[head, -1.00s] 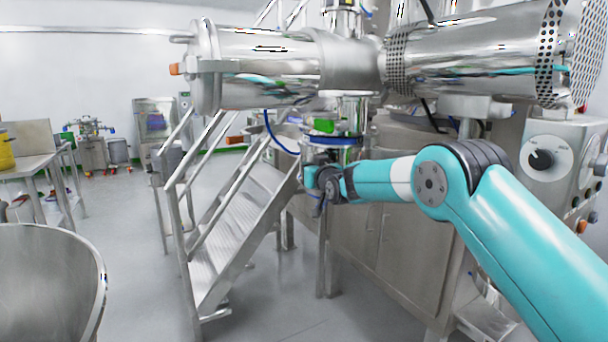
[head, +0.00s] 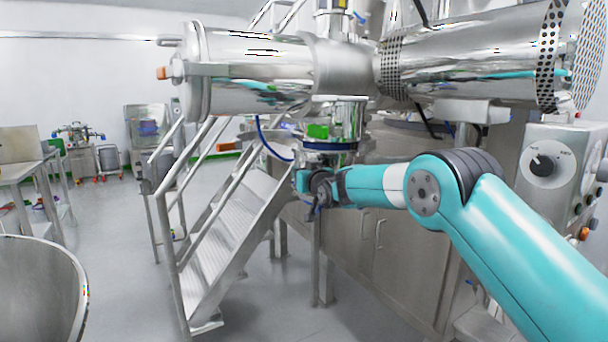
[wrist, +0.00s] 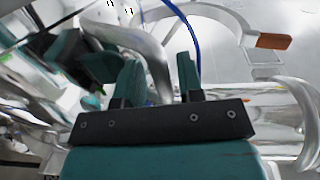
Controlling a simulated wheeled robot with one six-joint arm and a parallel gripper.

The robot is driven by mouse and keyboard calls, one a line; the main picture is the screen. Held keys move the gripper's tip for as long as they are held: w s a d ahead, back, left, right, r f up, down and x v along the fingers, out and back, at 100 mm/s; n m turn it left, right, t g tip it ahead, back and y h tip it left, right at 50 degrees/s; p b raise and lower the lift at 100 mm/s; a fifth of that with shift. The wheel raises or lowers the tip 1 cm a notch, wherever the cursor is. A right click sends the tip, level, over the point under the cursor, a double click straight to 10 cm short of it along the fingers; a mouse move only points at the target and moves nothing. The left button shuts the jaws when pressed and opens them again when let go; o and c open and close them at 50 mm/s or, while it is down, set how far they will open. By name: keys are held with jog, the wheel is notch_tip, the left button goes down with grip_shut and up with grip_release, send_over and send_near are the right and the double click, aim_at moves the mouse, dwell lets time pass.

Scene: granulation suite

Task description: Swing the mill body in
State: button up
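The mill body appears to be the short upright steel housing with a blue ring (head: 330,146) and a green block, under the large horizontal steel cylinder in the head view. My gripper (head: 303,182) is just below and left of the blue ring. In the wrist view my gripper (wrist: 160,82) has its two teal fingers apart. A curved steel bar (wrist: 150,48) runs down between or just behind them, with a gap on the right finger's side. I cannot tell whether it touches either finger.
The horizontal cylinder (head: 255,70) hangs above my arm. A blue hose (head: 265,140) curves beside the gripper. Steel stairs (head: 225,235) stand left, a control panel (head: 560,165) right. An orange-tipped handle (wrist: 272,41) shows in the wrist view. The floor at left is partly clear.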

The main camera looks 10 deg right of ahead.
jog(key=shift+d, duration=0.1)
jog(key=shift+s, duration=0.15)
jog(key=shift+s+d+b, duration=0.15)
jog(key=shift+s+b, duration=0.15)
jog(key=b+v, duration=0.4)
jog(key=v, duration=1.2)
jog(key=shift+s+b, duration=0.3)
